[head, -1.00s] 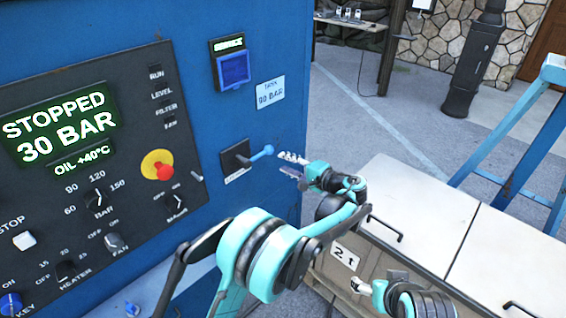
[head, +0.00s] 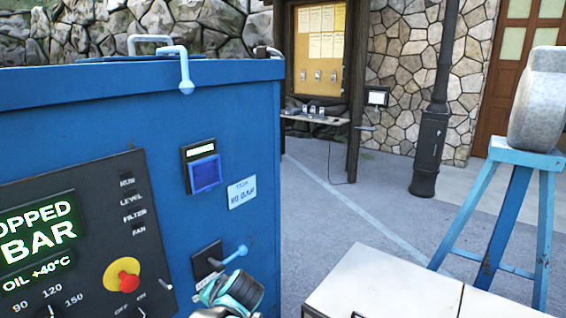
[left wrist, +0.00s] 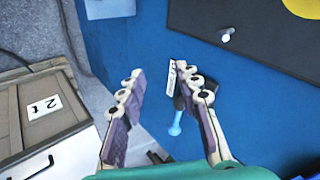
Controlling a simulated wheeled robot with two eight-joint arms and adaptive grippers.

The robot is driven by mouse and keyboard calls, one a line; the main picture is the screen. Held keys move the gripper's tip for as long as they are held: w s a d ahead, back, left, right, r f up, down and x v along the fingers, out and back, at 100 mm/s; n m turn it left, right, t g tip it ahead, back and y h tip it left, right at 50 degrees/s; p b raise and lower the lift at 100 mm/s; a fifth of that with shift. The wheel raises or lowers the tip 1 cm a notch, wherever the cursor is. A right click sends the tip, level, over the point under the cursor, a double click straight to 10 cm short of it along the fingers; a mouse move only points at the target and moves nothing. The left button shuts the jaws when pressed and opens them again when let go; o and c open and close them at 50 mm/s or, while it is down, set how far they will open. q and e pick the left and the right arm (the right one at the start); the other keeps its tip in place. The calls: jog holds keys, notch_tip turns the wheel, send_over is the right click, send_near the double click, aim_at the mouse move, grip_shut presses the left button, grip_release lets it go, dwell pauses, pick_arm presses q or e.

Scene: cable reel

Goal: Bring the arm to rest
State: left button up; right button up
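My left gripper shows in the left wrist view (left wrist: 160,78), with its two fingers well apart and nothing between their tips. In the head view only a teal and black part of my left arm shows, at the bottom edge below the lever; the fingers cannot be made out there. The light-blue lever (head: 235,254) on its black plate (head: 207,262) is on the blue cabinet (head: 120,105). In the left wrist view the lever (left wrist: 175,124) points down beyond the fingers, nearer the right finger, and looks apart from them. My right gripper is out of view.
The cabinet's black panel carries a red and yellow stop button (head: 123,279) and a green-lettered display (head: 38,232). A pale-topped crate (head: 385,285) stands to the right. A blue stand (head: 520,160) holds a grey rounded thing. Open paving lies behind, with a black post (head: 431,150).

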pick_arm(q)
jog(key=s+f+n+h, duration=0.2)
jog(key=s+f+h, duration=0.1)
jog(key=s, duration=0.6)
jog(key=s+d+f+n+h, duration=0.1)
jog(key=s+f+n+h, duration=0.1)
jog(key=s, duration=0.8)
jog(key=shift+s+d+f+n+t+h, duration=0.15)
jog(key=shift+d+f+n+t+h, duration=0.05)
jog(key=shift+f+n+t+h, duration=0.25)
